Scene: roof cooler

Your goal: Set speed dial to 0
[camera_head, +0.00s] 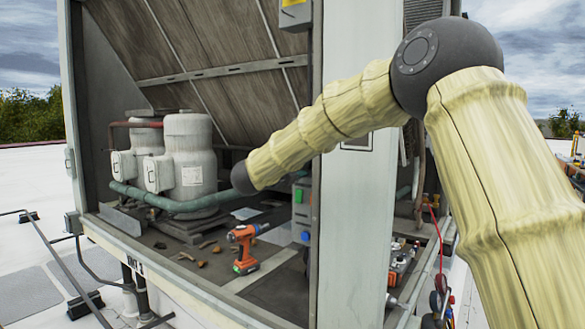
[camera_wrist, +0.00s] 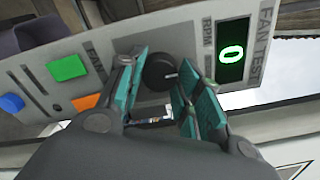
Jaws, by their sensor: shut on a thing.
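The speed dial (camera_wrist: 158,70) is a round black knob on the grey fan test panel in the wrist view. A light pointer mark on it points right, toward the display. My gripper (camera_wrist: 163,82) has its two teal-padded fingers on either side of the dial and is shut on it. The fingers hide part of the dial's surroundings. The RPM display (camera_wrist: 232,51) beside it shows a green 0. In the head view, the panel (camera_head: 301,207) shows edge-on beside the white post; the dial and my gripper's fingers cannot be made out there.
The panel also has a green button (camera_wrist: 67,67), an orange button (camera_wrist: 86,102) and a blue button (camera_wrist: 11,103). An orange drill (camera_head: 243,250) stands on the cooler floor, with brown debris left of it. A white post (camera_head: 357,240) stands right of the panel.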

